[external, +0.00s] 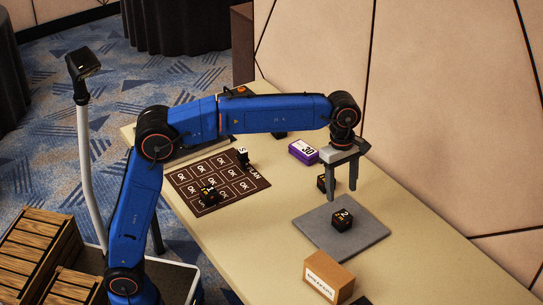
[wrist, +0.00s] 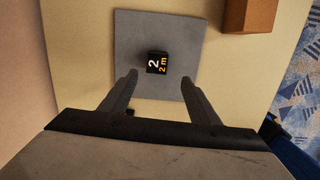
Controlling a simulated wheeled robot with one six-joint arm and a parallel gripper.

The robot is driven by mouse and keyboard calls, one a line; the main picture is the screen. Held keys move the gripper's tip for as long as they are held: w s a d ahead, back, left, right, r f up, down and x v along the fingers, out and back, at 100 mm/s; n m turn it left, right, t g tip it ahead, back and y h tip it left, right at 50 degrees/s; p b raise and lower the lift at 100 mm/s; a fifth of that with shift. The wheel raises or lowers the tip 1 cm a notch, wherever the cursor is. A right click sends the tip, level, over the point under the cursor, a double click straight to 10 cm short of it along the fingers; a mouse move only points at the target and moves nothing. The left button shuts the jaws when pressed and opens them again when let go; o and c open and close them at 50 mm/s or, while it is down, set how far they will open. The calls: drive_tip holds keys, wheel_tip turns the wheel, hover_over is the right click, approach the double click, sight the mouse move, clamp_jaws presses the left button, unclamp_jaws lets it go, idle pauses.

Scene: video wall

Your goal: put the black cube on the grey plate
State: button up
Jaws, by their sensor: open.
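A black cube (external: 342,220) marked with a white 2 rests on the grey plate (external: 316,222), near its middle. In the wrist view the cube (wrist: 157,62) shows "2" and "2 m", and the plate (wrist: 135,28) lies flat under it. My gripper (external: 342,194) points down above the plate's far edge. Its fingers are apart and hold nothing. In the wrist view the gripper (wrist: 160,79) has its fingertips on either side below the cube, not touching it. Another black cube (external: 321,183) stands on the table just behind my fingers, partly hidden.
A cardboard box (external: 329,276) marked "SPEAKERS" stands close to the plate's near side; the wrist view shows it too (wrist: 250,15). A purple box (external: 303,152) is behind. A dark printed mat (external: 220,181) at left carries black cubes. The wall rises at right.

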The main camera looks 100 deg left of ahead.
drive_tip(key=s+d+m+t, duration=0.1)
drive_tip(key=s+d+m, duration=0.55)
drive_tip(key=s, duration=0.45)
drive_tip(key=s+d+m+t, duration=0.1)
drive_tip(key=s+d+m, duration=0.6)
drive_tip(key=s, duration=0.4)
drive_tip(key=s+d+f+m+t, duration=0.1)
drive_tip(key=s+d+f+m, duration=0.3)
drive_tip(key=s, duration=0.7)
drive_tip(key=s+d+f+m+t, duration=0.1)
drive_tip(key=s+d+f+m, duration=0.2)
drive_tip(key=s+f+m, duration=0.6)
wheel_tip(320, 180, down, 2)
drive_tip(key=s, duration=0.2)
drive_tip(key=shift+s+d+f+y, duration=0.2)
drive_tip(key=shift+s+d+y, duration=0.1)
drive_tip(key=shift+d+y, duration=0.1)
